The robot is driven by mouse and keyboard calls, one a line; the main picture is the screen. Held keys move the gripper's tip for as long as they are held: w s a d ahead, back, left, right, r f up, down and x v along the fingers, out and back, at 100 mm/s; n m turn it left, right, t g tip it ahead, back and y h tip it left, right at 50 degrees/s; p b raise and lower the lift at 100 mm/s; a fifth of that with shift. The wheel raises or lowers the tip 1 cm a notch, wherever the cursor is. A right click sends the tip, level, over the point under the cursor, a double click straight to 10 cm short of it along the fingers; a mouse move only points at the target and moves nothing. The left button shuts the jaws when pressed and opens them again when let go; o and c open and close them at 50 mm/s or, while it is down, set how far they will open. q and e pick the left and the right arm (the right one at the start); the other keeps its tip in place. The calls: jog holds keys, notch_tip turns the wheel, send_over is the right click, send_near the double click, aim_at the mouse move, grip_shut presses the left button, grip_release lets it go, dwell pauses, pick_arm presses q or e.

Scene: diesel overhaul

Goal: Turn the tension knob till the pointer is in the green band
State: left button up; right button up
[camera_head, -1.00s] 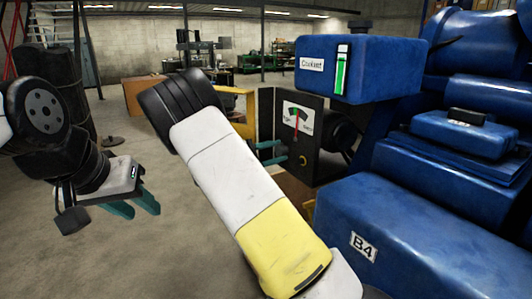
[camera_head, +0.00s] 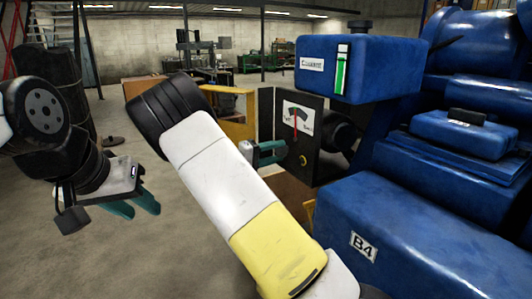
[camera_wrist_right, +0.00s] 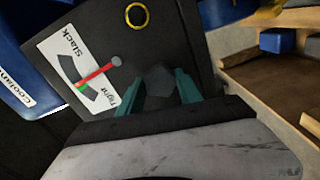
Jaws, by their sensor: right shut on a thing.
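The tension gauge (camera_head: 298,116) is a white plate on a dark box, labelled Slack and Tight. In the right wrist view its red pointer (camera_wrist_right: 92,74) reaches a small green band (camera_wrist_right: 81,88); the tip lies at or over the band's edge, and I cannot tell which. The dark faceted tension knob (camera_wrist_right: 160,84) sits between the teal fingers of my right gripper (camera_wrist_right: 163,80), which is shut on it. In the head view the right gripper (camera_head: 270,151) is at the box front, partly hidden by my arm. My left gripper (camera_head: 150,210) hangs empty at left, fingers apart.
A blue coolant tank (camera_head: 375,68) overhangs the gauge box. A large blue engine block marked B4 (camera_head: 415,235) fills the right. A yellow ring (camera_wrist_right: 137,15) is on the box face. Open floor lies at left.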

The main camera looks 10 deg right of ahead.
jog(key=shift+a+f+m, duration=0.1)
jog(key=shift+m, duration=1.4)
jog(key=o, duration=1.4)
jog(key=shift+c, duration=0.2)
